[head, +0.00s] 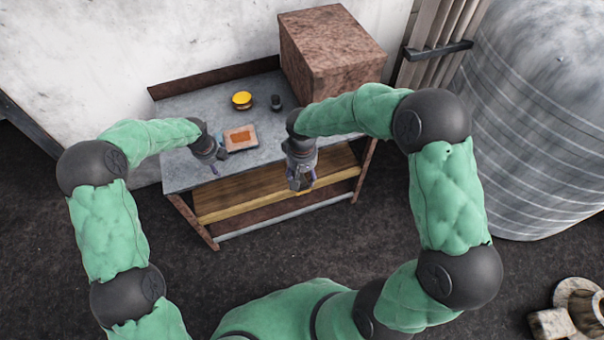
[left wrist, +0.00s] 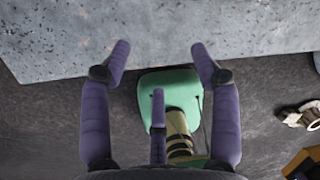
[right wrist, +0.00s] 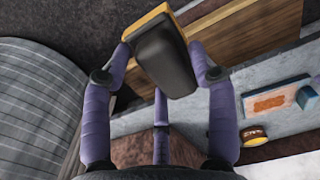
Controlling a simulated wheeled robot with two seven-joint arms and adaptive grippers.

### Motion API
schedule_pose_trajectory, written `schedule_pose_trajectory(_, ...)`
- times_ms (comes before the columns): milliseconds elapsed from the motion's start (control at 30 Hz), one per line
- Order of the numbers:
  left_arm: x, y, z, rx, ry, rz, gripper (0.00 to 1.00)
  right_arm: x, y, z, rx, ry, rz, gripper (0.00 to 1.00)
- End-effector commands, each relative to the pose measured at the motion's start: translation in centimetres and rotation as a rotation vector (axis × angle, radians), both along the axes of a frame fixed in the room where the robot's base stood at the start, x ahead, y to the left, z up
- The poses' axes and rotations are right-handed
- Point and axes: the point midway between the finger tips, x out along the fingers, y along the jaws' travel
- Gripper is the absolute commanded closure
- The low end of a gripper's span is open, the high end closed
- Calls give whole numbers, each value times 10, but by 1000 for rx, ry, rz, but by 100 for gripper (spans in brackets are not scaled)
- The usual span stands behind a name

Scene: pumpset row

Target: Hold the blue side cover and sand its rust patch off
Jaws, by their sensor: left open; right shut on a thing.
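The side cover (head: 251,145) lies on the grey bench top. It looks pale with an orange rust patch, and a blue piece shows at its edge; the right wrist view also shows the cover (right wrist: 285,89). My left gripper (head: 214,168) is open and empty near the bench's front edge, left of the cover. In the left wrist view its fingers (left wrist: 160,55) are spread with nothing between them. My right gripper (head: 301,184) is shut on a dark block with a yellow-orange face (right wrist: 164,58), likely the sander. It holds the block in front of the bench, apart from the cover.
A yellow-topped tin (head: 242,100) and a small black object (head: 276,103) stand behind the cover on the bench (head: 190,110). A rusty brown box (head: 335,50) fills the bench's back right. A wooden shelf (head: 250,195) lies below. A large ribbed tank (head: 540,110) stands at right.

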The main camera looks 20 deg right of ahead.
Motion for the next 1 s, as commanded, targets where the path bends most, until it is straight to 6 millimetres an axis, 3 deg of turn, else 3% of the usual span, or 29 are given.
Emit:
schedule_pose_trajectory(33, 17, -4, 11, 31, -38, -78, 38, 0, 0, 0, 0, -1, 0, 79)
schedule_pose_trajectory(200, 60, -13, 41, 124, -138, -286, 38, 0, 0, 0, 0, -1, 0, 79)
schedule_pose_trajectory(433, 86, -19, 59, 186, -201, -405, 38, 0, 0, 0, 0, -1, 0, 79)
schedule_pose_trajectory(633, 92, -20, 50, 191, -206, -415, 38, 0, 0, 0, 0, -1, 0, 79)
schedule_pose_trajectory(1000, 109, -20, 8, 190, -205, -413, 38, 0, 0, 0, 0, -1, 0, 79)
